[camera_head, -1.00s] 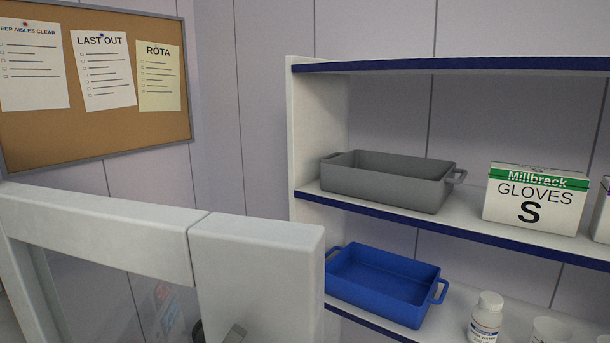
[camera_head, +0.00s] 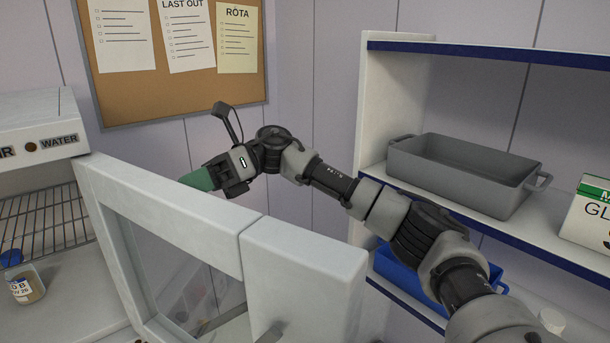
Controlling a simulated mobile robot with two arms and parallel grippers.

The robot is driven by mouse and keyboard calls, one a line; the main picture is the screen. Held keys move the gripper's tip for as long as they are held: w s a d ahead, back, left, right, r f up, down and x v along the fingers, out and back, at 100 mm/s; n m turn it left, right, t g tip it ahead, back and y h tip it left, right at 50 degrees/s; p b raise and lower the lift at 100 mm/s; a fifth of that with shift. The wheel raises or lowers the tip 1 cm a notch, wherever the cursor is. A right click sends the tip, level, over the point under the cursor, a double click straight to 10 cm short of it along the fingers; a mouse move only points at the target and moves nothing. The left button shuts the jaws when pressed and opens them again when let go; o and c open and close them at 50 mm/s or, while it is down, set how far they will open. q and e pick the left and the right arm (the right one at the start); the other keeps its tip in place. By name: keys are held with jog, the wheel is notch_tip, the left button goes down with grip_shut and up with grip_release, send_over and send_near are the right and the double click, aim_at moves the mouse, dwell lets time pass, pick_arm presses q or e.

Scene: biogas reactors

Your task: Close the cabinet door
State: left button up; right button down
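The cabinet door (camera_head: 165,215) is a white frame with a glass pane. It stands open, reaching from the white cabinet (camera_head: 40,112) at the left toward the lower right. A grey handle (camera_head: 270,333) shows at the bottom edge of the view. My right arm comes in from the right and reaches over behind the door. My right gripper (camera_head: 198,180) is beyond the door's top edge, with a green part at its tip. Its fingers are partly hidden by the door, so I cannot tell whether it touches the door. My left gripper is not in view.
The cabinet holds a wire rack (camera_head: 45,218) and a small labelled bottle (camera_head: 22,279). At the right, a shelf unit (camera_head: 390,95) bears a grey tray (camera_head: 465,178), a blue tray (camera_head: 385,265) partly behind my arm, and a glove box (camera_head: 590,215). A cork board (camera_head: 180,95) hangs behind.

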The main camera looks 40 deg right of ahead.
jog(key=s+d+r+n+h+p, duration=0.2)
jog(key=s+d+r+n+h, duration=0.2)
jog(key=s+d+r+h, duration=0.4)
jog(key=s+d+r+n+h+p, duration=0.1)
jog(key=s+d+r+n+h, duration=0.45)
jog(key=s, duration=0.45)
jog(key=s+a+f+b, duration=0.1)
jog(key=a+f, duration=0.2)
jog(key=f, duration=0.1)
jog(key=s+a+f+y+b, duration=0.1)
jog(key=s+a+f, duration=0.1)
jog(key=a+f, duration=0.1)
jog(key=shift+s+a+f, duration=0.25)
jog(key=shift+a+f, duration=0.1)
jog(key=shift+f, duration=0.2)
jog(key=shift+m, duration=0.25)
